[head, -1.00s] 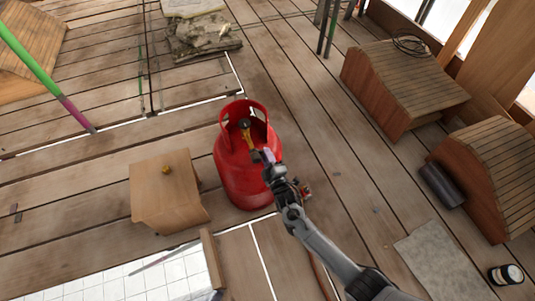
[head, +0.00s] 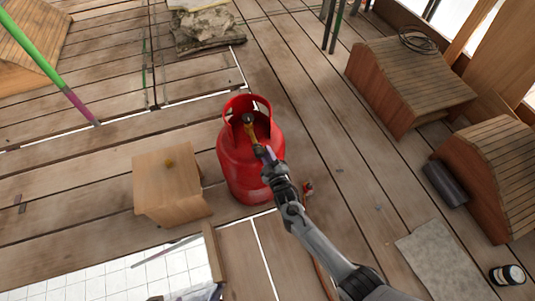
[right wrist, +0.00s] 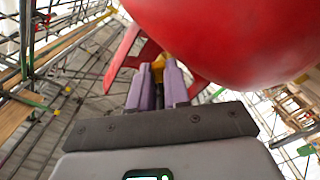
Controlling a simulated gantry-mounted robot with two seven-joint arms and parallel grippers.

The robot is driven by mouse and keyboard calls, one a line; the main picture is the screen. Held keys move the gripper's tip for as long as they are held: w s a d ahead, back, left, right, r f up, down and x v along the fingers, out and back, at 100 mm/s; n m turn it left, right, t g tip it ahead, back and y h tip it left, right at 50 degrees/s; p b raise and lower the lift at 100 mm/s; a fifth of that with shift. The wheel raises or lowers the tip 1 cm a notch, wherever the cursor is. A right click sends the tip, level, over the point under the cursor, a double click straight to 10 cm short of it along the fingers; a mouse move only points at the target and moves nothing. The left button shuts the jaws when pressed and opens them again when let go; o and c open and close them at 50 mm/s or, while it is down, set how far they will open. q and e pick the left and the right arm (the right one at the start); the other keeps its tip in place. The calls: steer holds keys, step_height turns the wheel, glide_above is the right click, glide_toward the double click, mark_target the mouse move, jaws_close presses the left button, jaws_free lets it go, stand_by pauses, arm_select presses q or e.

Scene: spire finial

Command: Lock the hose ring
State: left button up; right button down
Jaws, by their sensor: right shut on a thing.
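A red gas cylinder (head: 240,172) stands upright on the plank deck, with a red collar around its top. A yellow, brass-like fitting (head: 251,131) with a dark knob sits inside the collar. My right gripper (head: 262,151) reaches in at the collar's near side. In the right wrist view its purple fingers (right wrist: 158,88) are shut on a yellow piece (right wrist: 158,62), close under the red cylinder (right wrist: 220,35). The fingers hide most of this piece, so I cannot tell the ring's lock state. My left gripper is not in view.
A small red and brass piece (head: 308,188) lies right of the cylinder, near a brownish hose (head: 322,280) partly behind my arm. A wooden box (head: 165,185) stands to the left. Wooden roofed forms (head: 410,85) stand at right. A white-tiled opening (head: 120,280) lies at lower left.

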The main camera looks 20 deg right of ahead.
steer(key=c, duration=1.1)
jaws_free()
steer(key=shift+s, duration=0.1)
steer(key=shift+s+r+p, duration=0.15)
steer(key=shift+s+p, duration=0.1)
steer(key=shift+p, duration=0.1)
steer(key=shift+s+a+p, duration=0.2)
steer(key=shift+s+p, duration=2.3)
steer(key=shift+s, duration=2.55)
